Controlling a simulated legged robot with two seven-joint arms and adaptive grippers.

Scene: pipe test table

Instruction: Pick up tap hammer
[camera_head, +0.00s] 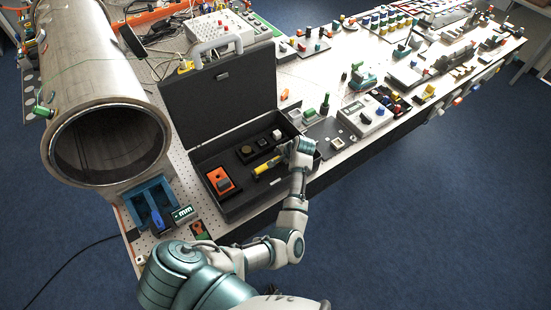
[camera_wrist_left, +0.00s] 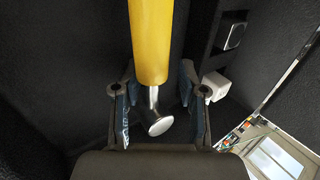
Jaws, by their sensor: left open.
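The tap hammer (camera_head: 265,168), with a yellow handle, lies in the open black case (camera_head: 222,208) on the table. In the left wrist view the hammer's yellow handle (camera_wrist_left: 149,40) runs down from the top edge to a silver metal head (camera_wrist_left: 158,124). My left gripper (camera_head: 290,152) is over the right part of the case, at the hammer's right end. In the left wrist view my left gripper (camera_wrist_left: 158,95) is open, with one finger on each side of the metal neck and head. A gap shows on both sides. My right gripper is not in view.
The case's raised lid (camera_head: 220,100) stands behind the hammer. The case also holds an orange device (camera_head: 220,181) and a small white block (camera_head: 277,134), which shows near the right finger in the wrist view. A large metal pipe (camera_head: 85,70) stands left.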

